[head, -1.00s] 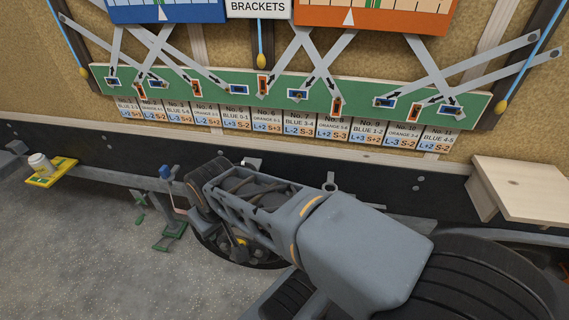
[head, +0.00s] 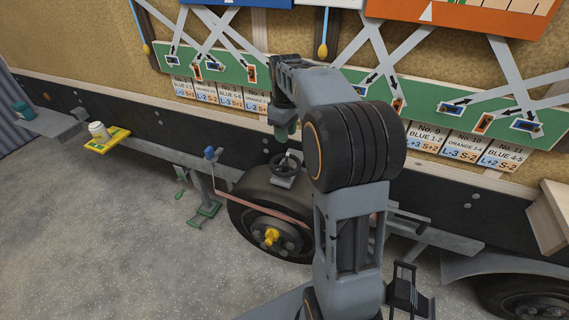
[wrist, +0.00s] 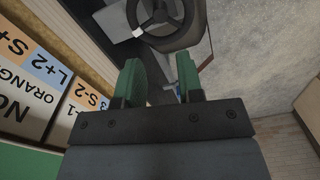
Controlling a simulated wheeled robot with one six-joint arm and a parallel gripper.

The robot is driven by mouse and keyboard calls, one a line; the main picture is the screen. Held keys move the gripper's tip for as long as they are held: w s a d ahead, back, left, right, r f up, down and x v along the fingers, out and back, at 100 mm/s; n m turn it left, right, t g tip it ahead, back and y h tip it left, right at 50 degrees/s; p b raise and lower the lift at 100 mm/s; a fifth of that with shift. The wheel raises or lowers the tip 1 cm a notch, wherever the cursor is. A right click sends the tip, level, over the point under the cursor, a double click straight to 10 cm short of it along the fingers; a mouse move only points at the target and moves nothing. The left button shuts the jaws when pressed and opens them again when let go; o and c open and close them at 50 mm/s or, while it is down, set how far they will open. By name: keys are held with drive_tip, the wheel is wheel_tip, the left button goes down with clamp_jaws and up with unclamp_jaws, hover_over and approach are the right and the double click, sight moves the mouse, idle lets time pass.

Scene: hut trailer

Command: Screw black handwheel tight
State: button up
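The black handwheel (head: 285,164) is a small spoked wheel on a grey mount at the top of the tyre's grey mudguard, left of my arm in the head view. It also shows at the top edge of the wrist view (wrist: 160,14), where its upper part is cut off. My gripper (head: 284,132) points down a little above the handwheel. In the wrist view my gripper (wrist: 158,70) has its two green fingers apart with nothing between them. The handwheel lies beyond the fingertips, and I see no contact.
The wheel (head: 270,237) with a yellow hub stands below the mudguard. A blue-knobbed lever (head: 210,154) is to its left. The green panel with number cards (head: 437,140) is behind my arm. A yellow tray (head: 108,141) holds a white cup. A wooden shelf (head: 551,208) is at right.

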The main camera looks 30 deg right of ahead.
sight(285, 164)
wheel_tip(285, 164, down, 12)
drive_tip(key=shift+f+b, duration=0.1)
drive_tip(key=shift+b, duration=0.55)
drive_tip(key=c, duration=0.6)
drive_tip(key=shift+a, duration=0.1)
clamp_jaws()
drive_tip(key=shift+m, duration=0.3)
